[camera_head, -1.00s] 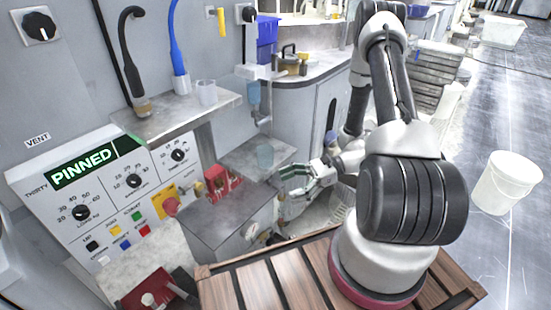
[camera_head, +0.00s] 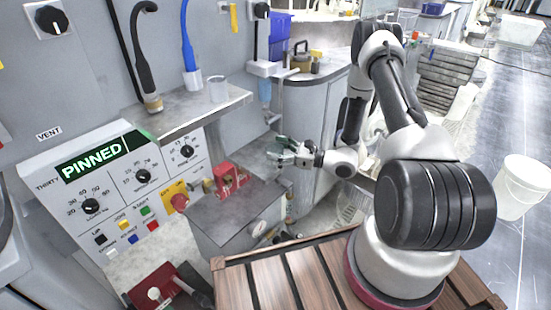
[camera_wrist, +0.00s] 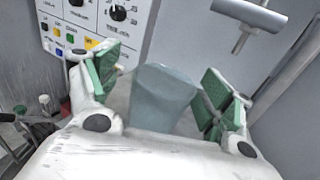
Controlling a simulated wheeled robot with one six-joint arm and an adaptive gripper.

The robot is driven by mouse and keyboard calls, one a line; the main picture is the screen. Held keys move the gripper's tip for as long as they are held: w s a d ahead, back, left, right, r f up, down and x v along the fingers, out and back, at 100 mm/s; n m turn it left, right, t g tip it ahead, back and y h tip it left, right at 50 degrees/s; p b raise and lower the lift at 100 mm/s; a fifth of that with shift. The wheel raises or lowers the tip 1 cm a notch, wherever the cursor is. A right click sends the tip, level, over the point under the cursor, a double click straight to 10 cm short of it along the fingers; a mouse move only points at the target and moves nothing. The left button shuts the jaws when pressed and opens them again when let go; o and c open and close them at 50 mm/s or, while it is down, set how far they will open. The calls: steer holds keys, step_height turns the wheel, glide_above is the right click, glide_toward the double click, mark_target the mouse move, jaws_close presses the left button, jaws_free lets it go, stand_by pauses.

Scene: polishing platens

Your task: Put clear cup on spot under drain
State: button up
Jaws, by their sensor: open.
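A clear, bluish cup (camera_wrist: 162,96) stands between my gripper's fingers in the wrist view. My gripper (camera_wrist: 160,90) is open, with one green-padded finger on each side of the cup; contact cannot be told. In the head view my gripper (camera_head: 279,150) is over the small grey ledge below the upper shelf, and the cup is hard to make out there. A grey pipe with a short spout (camera_wrist: 243,32), possibly the drain, shows at upper right of the wrist view. The spot under it cannot be made out.
A grey shelf (camera_head: 190,110) with another clear cup (camera_head: 218,88) and hoses is above left. A control panel (camera_head: 125,190) and a grey box with a red part (camera_head: 228,180) stand left of my gripper. A white bucket (camera_head: 522,187) is on the floor at right.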

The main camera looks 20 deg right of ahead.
steer(key=shift+w+a, duration=0.1)
steer(key=shift+a, duration=0.05)
steer(key=c, duration=1.2)
